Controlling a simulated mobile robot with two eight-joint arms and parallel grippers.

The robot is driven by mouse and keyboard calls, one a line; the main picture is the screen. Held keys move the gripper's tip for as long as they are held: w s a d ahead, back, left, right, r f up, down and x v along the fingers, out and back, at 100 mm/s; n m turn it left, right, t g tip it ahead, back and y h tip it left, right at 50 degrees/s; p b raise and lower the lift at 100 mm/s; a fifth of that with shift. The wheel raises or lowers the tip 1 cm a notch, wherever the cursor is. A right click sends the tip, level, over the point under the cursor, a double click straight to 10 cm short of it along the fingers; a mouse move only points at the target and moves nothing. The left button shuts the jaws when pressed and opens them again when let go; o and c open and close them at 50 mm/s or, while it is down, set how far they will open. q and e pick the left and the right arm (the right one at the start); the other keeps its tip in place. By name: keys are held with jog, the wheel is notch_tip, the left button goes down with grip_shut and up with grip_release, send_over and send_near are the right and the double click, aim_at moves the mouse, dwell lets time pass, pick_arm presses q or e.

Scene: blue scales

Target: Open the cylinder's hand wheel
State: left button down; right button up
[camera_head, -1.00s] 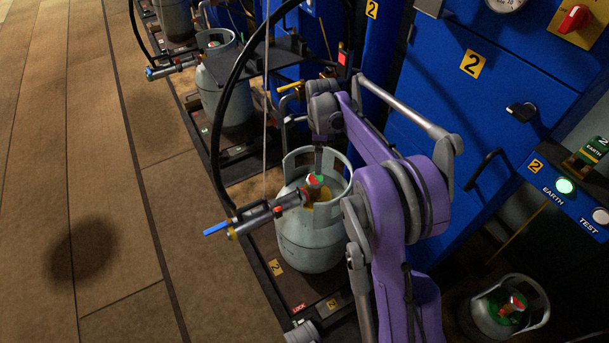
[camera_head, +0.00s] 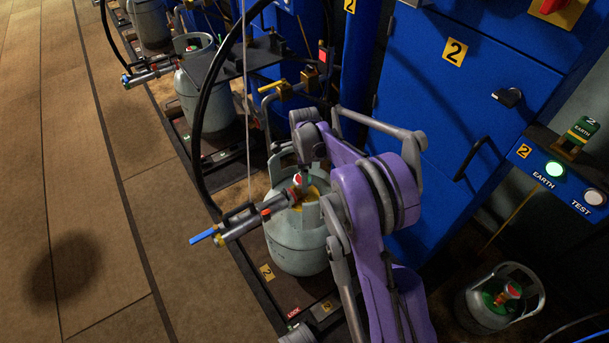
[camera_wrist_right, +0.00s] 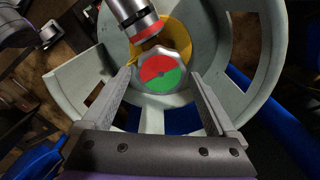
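A grey gas cylinder (camera_head: 296,247) stands on the blue-framed scale's dark platform in the middle of the head view. Its hand wheel (camera_head: 297,180) sits inside the collar at the top, partly hidden by my arm. In the right wrist view the hand wheel (camera_wrist_right: 161,72) is a silver knob with a red and green face. My right gripper (camera_wrist_right: 162,75) is open, its two fingers on either side of the wheel, with visible gaps. In the head view my right gripper (camera_head: 303,165) points down into the collar. My left gripper is not in view.
A filling connector (camera_head: 240,222) with a blue lever is fixed to the cylinder's valve, close beside the wheel. The collar (camera_wrist_right: 70,90) surrounds my fingers. Other cylinders (camera_head: 205,95) stand behind. Another cylinder (camera_head: 500,300) is at lower right. A blue cabinet (camera_head: 430,110) stands behind my arm.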

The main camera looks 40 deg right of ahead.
jog(key=c, duration=1)
jog(key=shift+c, duration=0.2)
